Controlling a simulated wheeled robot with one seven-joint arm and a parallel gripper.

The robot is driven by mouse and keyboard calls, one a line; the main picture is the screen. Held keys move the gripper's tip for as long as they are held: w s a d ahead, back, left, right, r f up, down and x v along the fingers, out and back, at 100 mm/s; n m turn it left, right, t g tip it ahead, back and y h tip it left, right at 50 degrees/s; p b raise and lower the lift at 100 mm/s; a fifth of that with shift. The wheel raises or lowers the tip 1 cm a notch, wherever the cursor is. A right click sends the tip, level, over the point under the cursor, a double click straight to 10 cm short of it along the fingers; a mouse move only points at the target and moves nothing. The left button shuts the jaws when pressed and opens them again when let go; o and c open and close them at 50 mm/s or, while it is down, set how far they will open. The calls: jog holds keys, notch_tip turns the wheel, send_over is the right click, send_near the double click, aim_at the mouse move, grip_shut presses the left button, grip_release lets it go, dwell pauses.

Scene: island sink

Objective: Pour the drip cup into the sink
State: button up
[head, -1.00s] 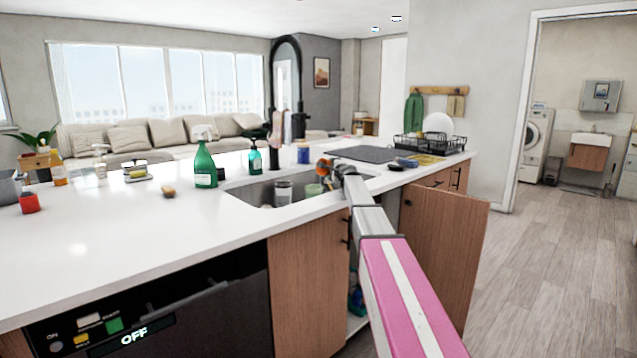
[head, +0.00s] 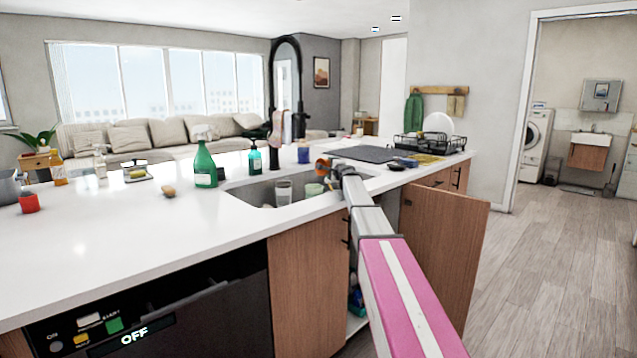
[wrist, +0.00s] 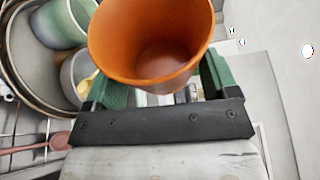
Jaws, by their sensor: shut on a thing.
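The drip cup is an orange cup (wrist: 150,45) in the wrist view; I look into its open mouth and see no contents. My gripper (wrist: 158,82) has its green fingers on either side of the cup and is shut on it. In the head view the cup (head: 323,164) is a small orange shape at the end of my arm, above the right part of the sink (head: 250,193). My gripper's fingers are too small to make out there.
A clear glass (head: 284,191) and a green cup (head: 313,189) are in the sink. A black faucet (head: 272,90) arches behind it. A green spray bottle (head: 205,165) stands left of it. A cabinet door (head: 440,235) hangs open below, right of my arm.

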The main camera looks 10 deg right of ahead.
jog(key=shift+w+d+f+m+g, duration=0.3)
jog(key=shift+w+d+f+m, duration=0.15)
jog(key=shift+m, duration=0.35)
jog(key=shift+d, duration=0.1)
